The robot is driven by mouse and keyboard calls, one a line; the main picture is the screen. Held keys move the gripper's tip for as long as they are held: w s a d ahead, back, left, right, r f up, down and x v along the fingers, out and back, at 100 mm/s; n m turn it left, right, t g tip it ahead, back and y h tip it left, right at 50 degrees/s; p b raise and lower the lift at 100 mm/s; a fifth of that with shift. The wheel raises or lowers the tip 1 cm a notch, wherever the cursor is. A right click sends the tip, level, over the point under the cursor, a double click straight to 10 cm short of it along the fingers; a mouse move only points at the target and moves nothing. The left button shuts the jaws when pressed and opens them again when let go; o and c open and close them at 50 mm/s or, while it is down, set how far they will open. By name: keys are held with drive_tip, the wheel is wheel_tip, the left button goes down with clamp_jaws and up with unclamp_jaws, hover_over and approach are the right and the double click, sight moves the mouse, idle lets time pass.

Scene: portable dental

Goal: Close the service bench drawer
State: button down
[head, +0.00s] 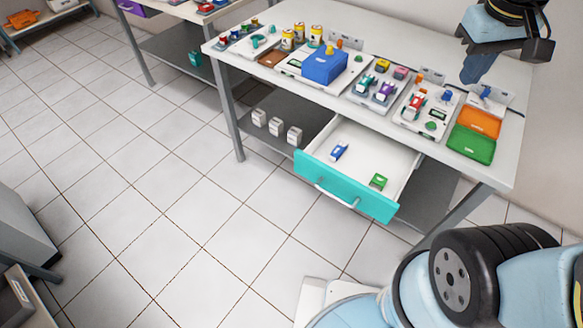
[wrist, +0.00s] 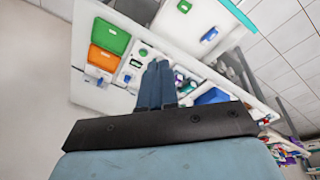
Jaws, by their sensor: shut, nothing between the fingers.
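The service bench drawer (head: 345,185) has a teal front and a white inside, and it stands pulled out below the bench top. Its pale handle (head: 337,195) is on the teal front. A blue item (head: 339,151) and a green item (head: 378,182) lie inside. In the wrist view the drawer (wrist: 196,22) shows at the top with its teal edge. My gripper (head: 472,80) is above the right back part of the bench, away from the drawer. In the wrist view its fingers (wrist: 156,72) are together and empty.
The service bench top (head: 330,110) holds several small devices, a blue box (head: 324,65), an orange tray (head: 479,122) and a green tray (head: 471,145). White boxes (head: 276,127) stand on the lower shelf. The tiled floor (head: 170,200) in front of the drawer is clear.

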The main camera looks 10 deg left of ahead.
drive_tip(key=w+a+f+n+h, duration=0.3)
drive_tip(key=a+f+n+h, duration=0.75)
drive_tip(key=a+f, duration=1.05)
drive_tip(key=s+a+f+n+t, duration=0.65)
drive_tip(key=a+f+n, duration=0.25)
drive_tip(key=a+f, duration=0.15)
drive_tip(key=n+t+y, duration=0.4)
drive_tip(key=n+t, duration=0.4)
approach(296, 164)
drive_tip(key=shift+y, duration=0.25)
drive_tip(key=x, duration=0.6)
drive_tip(key=shift+w+d+r, duration=0.1)
drive_tip(key=shift+w+d, duration=0.05)
drive_tip(key=shift+w, duration=0.15)
